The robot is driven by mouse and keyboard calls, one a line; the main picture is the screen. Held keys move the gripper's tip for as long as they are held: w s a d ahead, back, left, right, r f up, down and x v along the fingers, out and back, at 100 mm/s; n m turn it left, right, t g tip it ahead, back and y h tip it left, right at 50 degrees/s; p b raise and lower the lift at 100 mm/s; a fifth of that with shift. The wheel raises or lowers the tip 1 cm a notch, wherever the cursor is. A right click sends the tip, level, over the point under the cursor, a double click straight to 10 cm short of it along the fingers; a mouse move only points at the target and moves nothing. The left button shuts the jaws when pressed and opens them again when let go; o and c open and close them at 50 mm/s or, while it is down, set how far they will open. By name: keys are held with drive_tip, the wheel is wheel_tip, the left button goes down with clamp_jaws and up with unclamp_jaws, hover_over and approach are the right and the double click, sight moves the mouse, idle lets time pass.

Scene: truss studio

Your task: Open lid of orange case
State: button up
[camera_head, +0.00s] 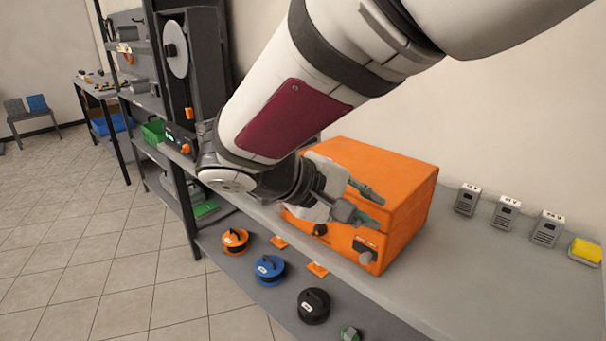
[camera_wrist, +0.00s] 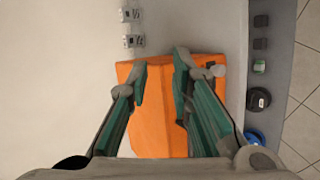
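The orange case (camera_head: 400,192) stands on the grey worktop against the wall, with its lid down. A dark label and a grey latch or knob (camera_head: 365,250) show on its front, and a dark knob (camera_head: 320,230) is further left. My gripper (camera_head: 372,206) is in front of and over the case's left part, its two fingers apart with nothing between them. In the wrist view the case (camera_wrist: 158,128) lies below the open green-padded fingers (camera_wrist: 160,72). My arm and gripper hide part of the case's left side; I cannot tell whether a finger touches it.
Several small grey devices (camera_head: 505,213) and a yellow sponge-like block (camera_head: 585,250) stand right of the case. Orange (camera_head: 235,241), blue (camera_head: 269,269) and black (camera_head: 313,305) spools lie on the lower shelf. A tall dark machine (camera_head: 190,60) stands left. The worktop (camera_head: 455,280) front right is clear.

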drive_tip(key=w+a+f+n+t+b, duration=0.2)
drive_tip(key=w+a+f+t, duration=0.15)
drive_tip(key=a, duration=0.45)
drive_tip(key=w+a+f+n+t+b, duration=0.1)
drive_tip(key=w+a+f+t, duration=0.25)
drive_tip(key=a, duration=0.45)
drive_tip(key=shift+h, duration=0.3)
drive_tip(key=b+x, duration=0.1)
drive_tip(key=x, duration=1.3)
drive_tip(key=shift+s+d, duration=0.15)
drive_tip(key=shift+s, duration=0.05)
clamp_jaws()
